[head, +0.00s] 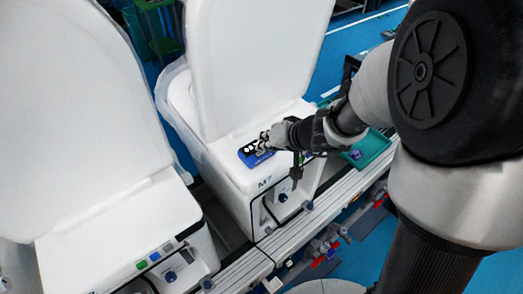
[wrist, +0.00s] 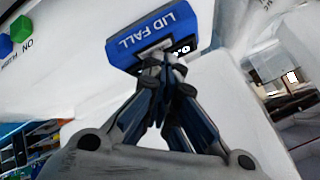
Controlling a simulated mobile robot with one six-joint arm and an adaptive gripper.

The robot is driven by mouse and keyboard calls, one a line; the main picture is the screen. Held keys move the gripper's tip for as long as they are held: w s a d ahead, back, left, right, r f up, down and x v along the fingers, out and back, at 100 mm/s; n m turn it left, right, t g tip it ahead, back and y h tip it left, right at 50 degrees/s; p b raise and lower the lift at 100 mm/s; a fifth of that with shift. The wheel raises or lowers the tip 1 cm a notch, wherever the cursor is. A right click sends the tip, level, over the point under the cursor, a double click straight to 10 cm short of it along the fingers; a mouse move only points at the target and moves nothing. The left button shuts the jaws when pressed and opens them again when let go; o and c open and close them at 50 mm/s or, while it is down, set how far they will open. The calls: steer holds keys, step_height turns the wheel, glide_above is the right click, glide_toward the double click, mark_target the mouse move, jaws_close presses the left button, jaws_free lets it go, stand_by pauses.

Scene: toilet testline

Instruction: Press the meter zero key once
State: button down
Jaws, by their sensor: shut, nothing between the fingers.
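The meter, a small blue box marked "LID FALL" (wrist: 165,22), lies on the white top of the toilet marked M7. In the head view the meter (head: 248,158) sits in front of the raised lid. My gripper (wrist: 166,58) is shut and empty, its fingertips over the edge of the meter's dark face in the wrist view. In the head view my gripper (head: 266,143) reaches in from the right, at the meter. Part of the display shows beside the fingertips. The fingers hide the rest of the face, and I cannot make out the zero key or tell whether they touch.
The M7 toilet (head: 232,185) has its lid (head: 255,60) raised behind the meter. Another white toilet (head: 105,222) stands at left. A green tray (head: 372,150) lies right of M7, beyond my arm. Green (wrist: 20,28) and blue blocks show at the wrist view's upper left.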

steer(key=shift+r+p, duration=0.3)
steer(key=shift+r, duration=0.45)
steer(key=shift+r+p, duration=1.6)
steer(key=shift+r, duration=0.9)
